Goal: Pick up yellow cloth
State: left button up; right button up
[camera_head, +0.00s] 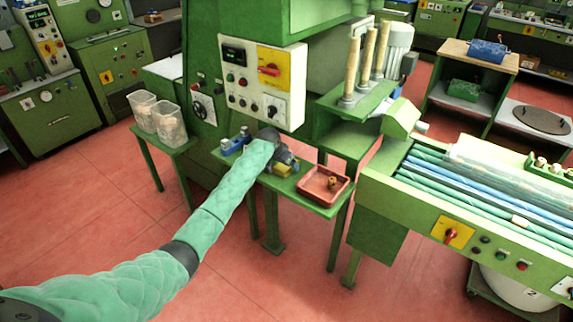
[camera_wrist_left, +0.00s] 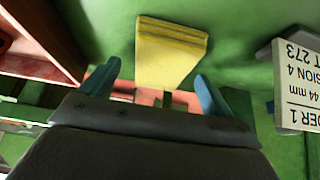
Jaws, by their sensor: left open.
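The yellow cloth (camera_wrist_left: 170,45) is a folded piece lying on the green shelf at the front of the machine. In the head view a small part of the yellow cloth (camera_head: 281,170) shows beside my left gripper (camera_head: 284,164), which hides some of it. In the left wrist view my left gripper (camera_wrist_left: 158,80) has its two blue fingers apart. The cloth's narrower end lies in line with the gap between them. I cannot tell whether the fingers touch it. My right gripper is not in view.
A red tray (camera_head: 312,197) with a small brown item (camera_head: 333,182) stands right of the gripper. A blue object (camera_head: 236,143) is to its left. A printed card (camera_wrist_left: 298,85) is at the right in the wrist view. The machine's control box (camera_head: 262,85) rises behind.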

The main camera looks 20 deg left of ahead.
pick_arm(q)
jog(key=shift+w+f, duration=0.2)
jog(key=shift+f, duration=0.2)
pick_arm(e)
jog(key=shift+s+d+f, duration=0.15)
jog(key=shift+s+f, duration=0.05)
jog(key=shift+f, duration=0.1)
pick_arm(q)
jog(key=shift+f, duration=0.2)
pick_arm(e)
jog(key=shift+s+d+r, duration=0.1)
pick_arm(q)
jog(key=shift+c, duration=0.5)
jog(key=c, duration=1)
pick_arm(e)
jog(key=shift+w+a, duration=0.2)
